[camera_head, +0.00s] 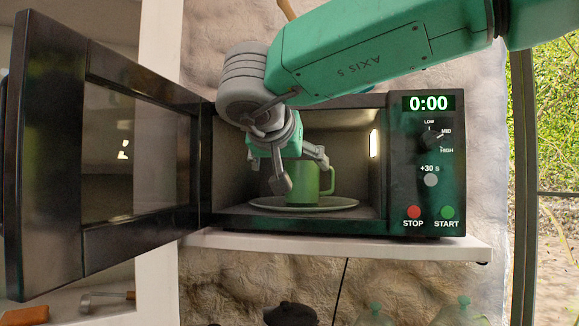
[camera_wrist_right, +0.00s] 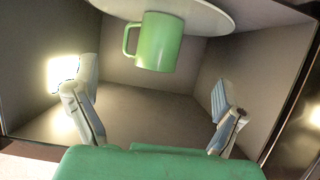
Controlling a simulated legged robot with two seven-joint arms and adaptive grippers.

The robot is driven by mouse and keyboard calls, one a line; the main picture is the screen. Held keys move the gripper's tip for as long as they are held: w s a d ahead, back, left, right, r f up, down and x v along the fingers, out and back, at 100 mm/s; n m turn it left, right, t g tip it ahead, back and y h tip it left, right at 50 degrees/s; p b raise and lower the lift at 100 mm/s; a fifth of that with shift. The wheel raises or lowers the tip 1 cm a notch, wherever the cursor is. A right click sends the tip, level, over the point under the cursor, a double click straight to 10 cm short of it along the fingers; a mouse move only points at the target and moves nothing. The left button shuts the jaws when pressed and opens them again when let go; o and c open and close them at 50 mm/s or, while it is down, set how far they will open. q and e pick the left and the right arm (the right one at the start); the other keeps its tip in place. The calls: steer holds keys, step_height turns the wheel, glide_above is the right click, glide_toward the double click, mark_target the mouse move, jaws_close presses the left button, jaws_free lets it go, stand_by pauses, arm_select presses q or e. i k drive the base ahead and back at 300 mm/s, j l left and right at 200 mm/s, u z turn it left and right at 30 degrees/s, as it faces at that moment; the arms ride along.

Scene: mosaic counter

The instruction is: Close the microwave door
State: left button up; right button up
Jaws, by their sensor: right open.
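The black microwave (camera_head: 427,150) stands on a white shelf, with its display reading 0:00. Its door (camera_head: 45,160) is hinged on the left and stands wide open, swung out toward the left. A green mug (camera_head: 303,181) sits upright on the turntable plate (camera_head: 305,204) inside. My right gripper (camera_head: 302,175) reaches in at the cavity opening, in front of the mug. In the right wrist view the mug (camera_wrist_right: 159,42) lies beyond the spread fingers (camera_wrist_right: 155,105), with nothing between them. My left gripper is not in view.
The white shelf (camera_head: 330,244) carries the microwave. Bottles and a dark pot lid (camera_head: 290,314) are below it. A window is on the right.

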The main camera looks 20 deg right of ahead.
mark_target(48, 247)
steer(key=k+j, duration=0.8)
steer(key=j, duration=0.15)
